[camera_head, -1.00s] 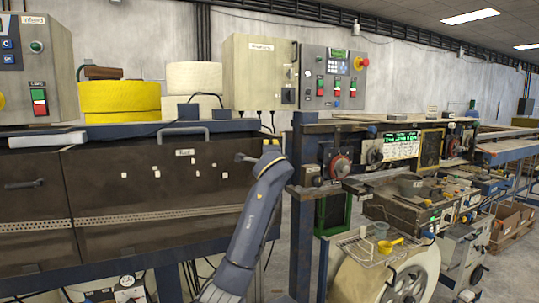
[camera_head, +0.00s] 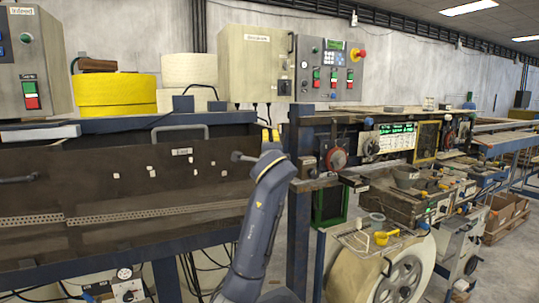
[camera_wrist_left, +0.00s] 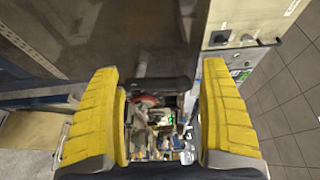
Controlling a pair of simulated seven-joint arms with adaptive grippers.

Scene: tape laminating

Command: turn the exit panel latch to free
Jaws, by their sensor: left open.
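The dark brown exit panel (camera_head: 140,188), with a small label, fills the left middle of the head view. Its dark latch (camera_head: 242,157) sticks out near the right end, partly behind my left arm. My left arm rises from below, and its wrist covers the right end of the latch; the gripper's fingers are hidden there. In the left wrist view, my left gripper (camera_wrist_left: 160,105) is open, its two yellow fingers wide apart. A dark bar, apparently the latch (camera_wrist_left: 160,84), lies across the gap between them; contact cannot be told. My right gripper is not in view.
A grey rail handle (camera_head: 180,133) and yellow rolls (camera_head: 115,93) stand above and behind the panel. Open floor shows in the wrist view's right.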

